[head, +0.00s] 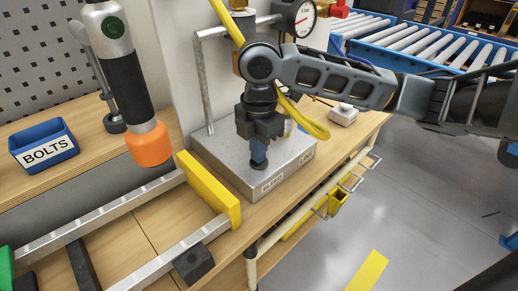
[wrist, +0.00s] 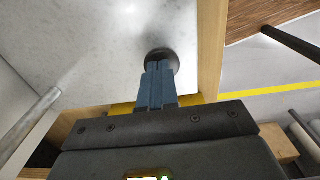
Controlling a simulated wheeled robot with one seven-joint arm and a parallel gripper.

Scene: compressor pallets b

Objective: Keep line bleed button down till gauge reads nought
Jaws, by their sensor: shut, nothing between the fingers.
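My gripper (head: 258,163) is shut and points down over the front of a grey metal box (head: 215,150), above its BLEED label (head: 272,183). In the wrist view the closed blue fingers (wrist: 156,85) reach a dark round button (wrist: 162,57) on the pale box top. The fingertips overlap the button and appear to touch it; how far it is pressed I cannot tell. In the head view the button is hidden by the fingers.
A metal pipe frame (head: 203,85) rises behind my gripper, and a yellow hose (head: 312,127) loops close to it. An orange-tipped black cylinder (head: 130,95) and a yellow bar (head: 208,190) stand to the left. The blue BOLTS bin (head: 44,145) is farther left. Open floor lies right.

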